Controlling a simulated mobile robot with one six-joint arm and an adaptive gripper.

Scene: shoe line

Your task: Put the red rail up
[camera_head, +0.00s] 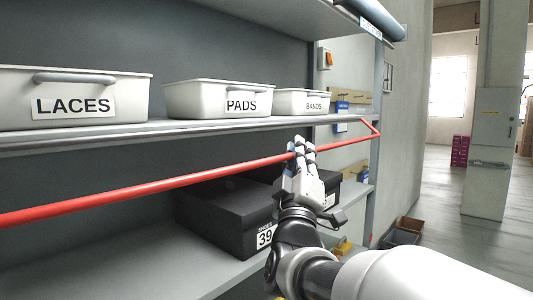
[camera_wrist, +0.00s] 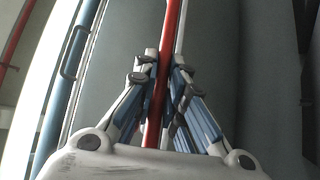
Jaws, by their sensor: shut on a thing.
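The red rail (camera_head: 130,192) runs across the front of the shelving in the head view, from the lower left up to a bent end near the right upright. It slants and lies below the edge of the middle shelf. My gripper (camera_head: 302,150) is shut on the rail toward its right part. In the wrist view the rail (camera_wrist: 161,85) passes between the fingers of my gripper (camera_wrist: 162,72). The part of the rail behind the fingers is hidden.
White bins marked LACES (camera_head: 125,95), PADS (camera_head: 205,98) and BANDS (camera_head: 290,101) stand on the middle shelf (camera_head: 170,133) above the rail. A black shoe box (camera_head: 215,212) sits on the lower shelf (camera_head: 190,270) behind my gripper. Open floor (camera_head: 440,235) lies to the right.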

